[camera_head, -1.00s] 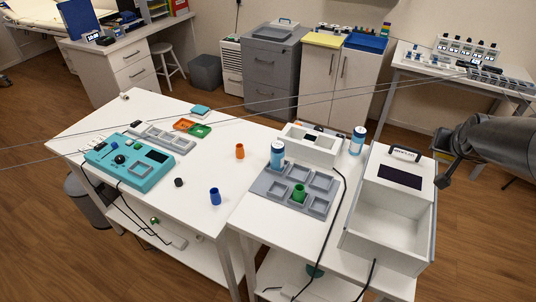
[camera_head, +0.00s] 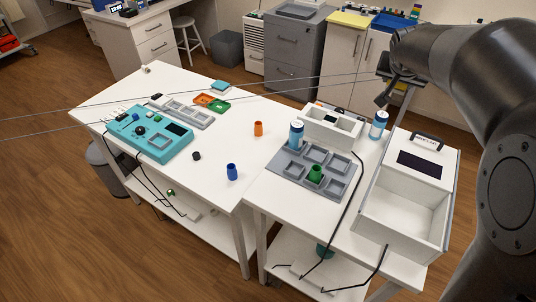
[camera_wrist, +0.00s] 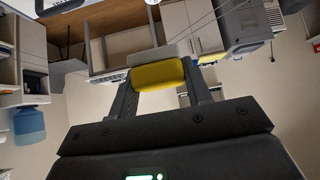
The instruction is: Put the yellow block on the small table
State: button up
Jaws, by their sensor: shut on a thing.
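The yellow block (camera_wrist: 158,76) is held between the two dark fingers of my gripper (camera_wrist: 161,83) in the wrist view. My gripper is shut on it. Two white tables stand side by side in the head view: a longer one on the left (camera_head: 208,135) and a shorter one on the right (camera_head: 281,213). Which of them is the small table is not certain. The block is apart from both.
The right table carries a grey compartment tray (camera_head: 287,178), a blue-white can (camera_head: 296,134), another can (camera_head: 378,125) and an open white box (camera_head: 403,222). A teal device (camera_head: 150,136), an orange cup (camera_head: 258,129) and a blue cup (camera_head: 232,172) stand on the left table. Cables cross the right table.

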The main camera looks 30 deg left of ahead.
jog(key=s+a+n, duration=0.1)
jog(key=s+a, duration=0.4)
jog(key=a, duration=0.8)
jog(key=s+a+f+y, duration=0.1)
jog(key=s+a, duration=0.4)
jog(key=a, duration=0.8)
jog(key=s+a+n, duration=0.1)
jog(key=s+a, duration=0.4)
jog(key=a, duration=0.8)
notch_tip(320, 180, down, 22)
jog(key=shift+d, duration=0.2)
jog(key=shift+w, duration=0.1)
jog(key=shift+f, duration=4.85)
jog(key=shift+f, duration=0.2)
jog(key=o, duration=1.1)
jog(key=shift+c, duration=0.2)
